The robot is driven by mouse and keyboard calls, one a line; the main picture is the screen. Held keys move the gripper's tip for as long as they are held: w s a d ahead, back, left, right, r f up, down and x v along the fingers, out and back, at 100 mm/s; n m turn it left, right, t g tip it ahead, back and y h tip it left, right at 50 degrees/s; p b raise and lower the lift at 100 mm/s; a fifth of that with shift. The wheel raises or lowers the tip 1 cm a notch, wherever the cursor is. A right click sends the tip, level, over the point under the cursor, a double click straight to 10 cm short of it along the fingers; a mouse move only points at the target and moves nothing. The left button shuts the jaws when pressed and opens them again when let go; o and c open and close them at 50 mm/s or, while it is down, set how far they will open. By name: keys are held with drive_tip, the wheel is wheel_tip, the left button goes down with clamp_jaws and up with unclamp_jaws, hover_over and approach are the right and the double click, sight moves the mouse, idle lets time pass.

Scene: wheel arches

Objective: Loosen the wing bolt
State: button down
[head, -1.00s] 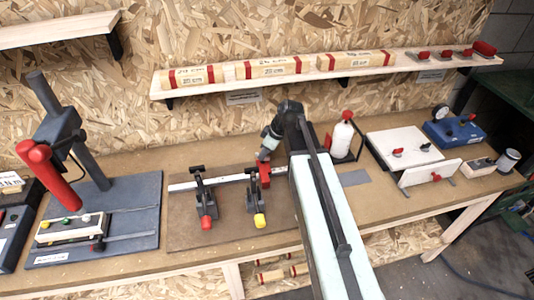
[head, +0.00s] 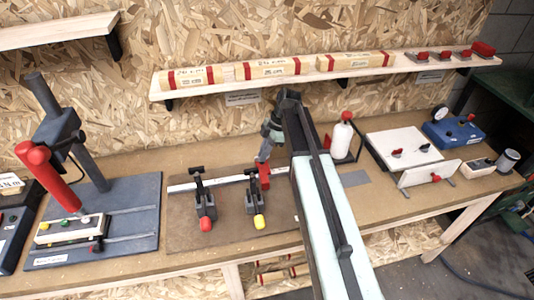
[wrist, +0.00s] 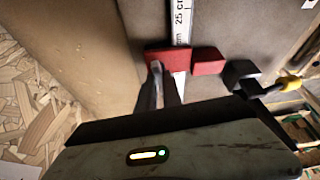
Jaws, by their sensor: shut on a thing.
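A red stop block (wrist: 168,58) sits across the white scale rail in the wrist view; it also shows in the head view (head: 263,175). A small grey piece (wrist: 156,68), likely the wing bolt, stands at the block's near face. My gripper (wrist: 160,84) is shut on it, one dark finger on each side. In the head view my gripper (head: 264,154) points down at the red stop. The fingers hide most of the bolt, and its wings cannot be made out.
Two black clamps, one with a red tip (head: 206,224) and one with a yellow tip (head: 259,221), stand on the board left of my arm. A white bottle (head: 342,138) stands right of my wrist. A shelf (head: 215,88) with wooden blocks runs behind.

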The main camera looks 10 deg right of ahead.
drive_tip(key=shift+s+n, duration=0.1)
drive_tip(key=shift+n, duration=0.2)
drive_tip(key=c, duration=1.5)
unclamp_jaws()
drive_tip(key=shift+f, duration=0.1)
drive_tip(key=p+v, duration=0.7)
drive_tip(key=v, duration=0.1)
drive_tip(key=shift+a, duration=0.1)
drive_tip(key=shift+f, duration=0.1)
